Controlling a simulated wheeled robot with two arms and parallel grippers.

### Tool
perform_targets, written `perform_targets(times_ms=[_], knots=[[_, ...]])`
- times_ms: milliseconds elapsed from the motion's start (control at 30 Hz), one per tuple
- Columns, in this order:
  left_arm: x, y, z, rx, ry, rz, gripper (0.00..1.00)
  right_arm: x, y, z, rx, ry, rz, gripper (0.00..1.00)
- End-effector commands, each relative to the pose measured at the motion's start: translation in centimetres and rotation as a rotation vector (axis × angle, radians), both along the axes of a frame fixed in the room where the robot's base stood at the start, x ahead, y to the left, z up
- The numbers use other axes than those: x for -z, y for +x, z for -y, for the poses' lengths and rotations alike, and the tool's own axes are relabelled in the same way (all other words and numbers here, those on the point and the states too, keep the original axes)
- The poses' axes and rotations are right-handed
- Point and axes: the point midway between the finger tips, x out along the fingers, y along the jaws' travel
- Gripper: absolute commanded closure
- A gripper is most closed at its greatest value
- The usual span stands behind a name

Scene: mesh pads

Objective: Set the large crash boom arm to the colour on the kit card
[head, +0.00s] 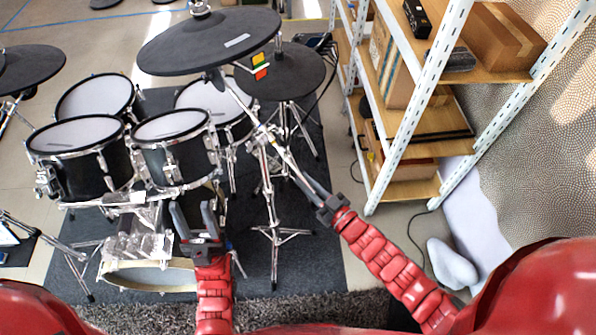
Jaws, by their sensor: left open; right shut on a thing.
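The large crash (210,43) is a wide dark cymbal at upper middle, with a small pale label on it. Its boom arm (243,105), a thin metal rod, slopes from beneath the cymbal down and right. My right gripper (303,181) is shut on the lower end of this rod. Small yellow and red-orange patches (260,66) show by the cymbal's right edge; I cannot tell whether they are the kit card or marks on a scale. My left gripper (192,217) is open and empty, pointing up in front of the drums.
Several drums with white heads (172,125) stand left of the boom. A second dark cymbal (286,72) is behind it. A tripod stand (272,235) rises between my arms. A white-framed shelf (408,130) with boxes stands close on the right.

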Motion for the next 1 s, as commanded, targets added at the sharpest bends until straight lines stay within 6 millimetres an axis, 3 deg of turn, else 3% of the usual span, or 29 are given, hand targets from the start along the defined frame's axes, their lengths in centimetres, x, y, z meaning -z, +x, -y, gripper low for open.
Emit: perform_targets(times_ms=[200,233,400,833,1000], knots=[[0.0,0.0,0.0,0.000,0.000,0.000,0.50,0.0,0.0,0.0,0.000,-0.001,-0.001,1.00],[0.0,0.0,0.0,0.000,0.000,0.000,0.50,0.0,0.0,0.0,0.000,-0.001,-0.001,0.83],[0.0,0.0,0.0,0.000,0.000,0.000,0.50,0.0,0.0,0.0,0.000,-0.001,-0.001,0.55],[0.0,0.0,0.0,0.000,0.000,0.000,0.50,0.0,0.0,0.1,0.000,-0.001,-0.001,0.55],[0.2,0.0,0.0,0.000,0.000,0.000,0.50,0.3,-1.4,1.3,0.004,-0.003,-0.005,0.55]])
